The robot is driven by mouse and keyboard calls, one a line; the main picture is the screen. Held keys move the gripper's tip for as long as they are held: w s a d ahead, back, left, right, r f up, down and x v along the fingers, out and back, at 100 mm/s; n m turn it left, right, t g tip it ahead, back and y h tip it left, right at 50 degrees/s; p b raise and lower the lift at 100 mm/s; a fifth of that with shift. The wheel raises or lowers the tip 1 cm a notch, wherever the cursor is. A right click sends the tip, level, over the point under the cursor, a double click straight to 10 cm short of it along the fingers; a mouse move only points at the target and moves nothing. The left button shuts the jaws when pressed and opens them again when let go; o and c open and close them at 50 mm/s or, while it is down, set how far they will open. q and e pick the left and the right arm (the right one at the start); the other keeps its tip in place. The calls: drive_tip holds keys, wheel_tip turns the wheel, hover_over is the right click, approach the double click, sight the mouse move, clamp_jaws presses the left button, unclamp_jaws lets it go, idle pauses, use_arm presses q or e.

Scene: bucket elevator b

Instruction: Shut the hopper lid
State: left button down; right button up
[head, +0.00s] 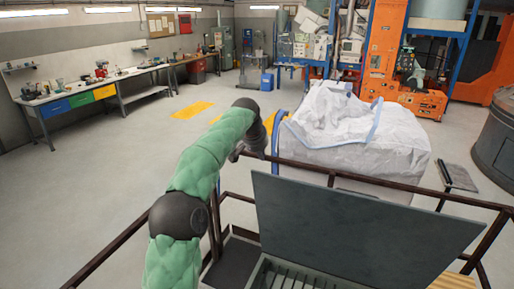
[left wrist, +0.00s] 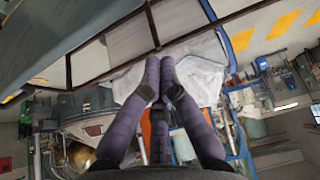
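The hopper lid (head: 360,225) is a flat dark grey panel in the head view. It stands raised and tilted behind the hopper (head: 290,279), whose slatted opening shows at the bottom edge. My left gripper (head: 240,152), at the end of the green-sleeved arm, is beyond the railing side, up and left of the lid, and apart from it. In the left wrist view its purple fingers (left wrist: 159,68) come together at the tips with nothing visible between them. A grey panel at upper left there looks like the lid. My right gripper is not in view.
A brown railing (head: 330,172) runs around the hopper platform. A large white bulk bag (head: 355,135) stands just beyond it. A round dark grey tank (head: 497,145) is at the right edge. Workbenches (head: 110,85) line the left wall. The floor at left is clear.

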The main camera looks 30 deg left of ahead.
use_arm(q)
drive_tip(key=s+f, duration=0.2)
drive_tip(key=s, duration=0.1)
drive_tip(key=shift+s+d+f, duration=0.15)
drive_tip(key=shift+d, duration=0.2)
drive_tip(key=shift+f, duration=0.1)
drive_tip(key=shift+d, duration=0.1)
idle(0.4)
